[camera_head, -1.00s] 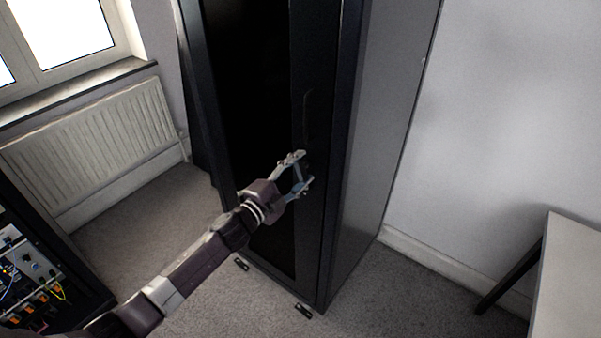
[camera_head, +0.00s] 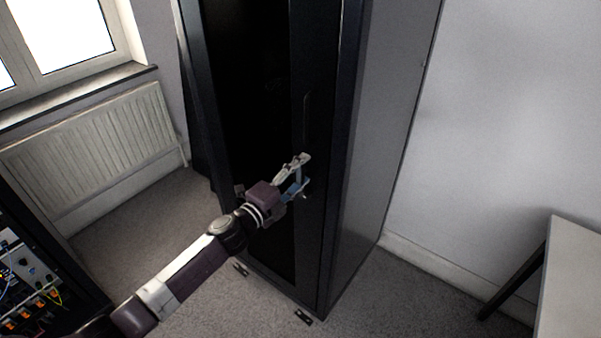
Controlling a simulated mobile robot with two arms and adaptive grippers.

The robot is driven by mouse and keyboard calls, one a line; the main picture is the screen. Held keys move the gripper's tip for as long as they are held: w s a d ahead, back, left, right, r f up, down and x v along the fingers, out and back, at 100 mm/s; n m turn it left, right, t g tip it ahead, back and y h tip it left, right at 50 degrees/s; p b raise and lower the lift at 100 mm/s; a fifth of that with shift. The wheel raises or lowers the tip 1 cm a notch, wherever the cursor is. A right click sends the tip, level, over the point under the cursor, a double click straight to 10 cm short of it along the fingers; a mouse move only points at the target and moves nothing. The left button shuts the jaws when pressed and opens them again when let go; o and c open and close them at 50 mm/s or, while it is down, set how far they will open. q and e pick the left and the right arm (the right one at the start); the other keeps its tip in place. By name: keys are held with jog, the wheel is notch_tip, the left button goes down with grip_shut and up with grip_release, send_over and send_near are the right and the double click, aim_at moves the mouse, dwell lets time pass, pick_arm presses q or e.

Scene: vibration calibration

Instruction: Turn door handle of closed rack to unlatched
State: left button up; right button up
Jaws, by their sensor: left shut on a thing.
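The closed black rack (camera_head: 350,215) stands in the middle of the head view, its door shut with a dark glass panel. The slim dark door handle (camera_head: 307,118) runs upright along the door's right-hand edge. My left gripper (camera_head: 304,174) is at the lower part of the handle, its fingers drawn together on it. The fingers and the dark colour hide that lower part, so the exact contact is hard to see. My right gripper is not in view.
A radiator (camera_head: 95,145) sits under the window at left. An equipment rack (camera_head: 35,290) with wires is at lower left. A pale table (camera_head: 572,275) stands at lower right. Grey floor (camera_head: 400,300) is clear between the rack and the table.

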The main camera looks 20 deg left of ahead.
pick_arm(q)
jog(key=o, duration=1.2)
jog(key=shift+s, duration=0.1)
jog(key=v, duration=1.1)
jog(key=shift+s+a, duration=0.15)
jog(key=shift+s, duration=0.25)
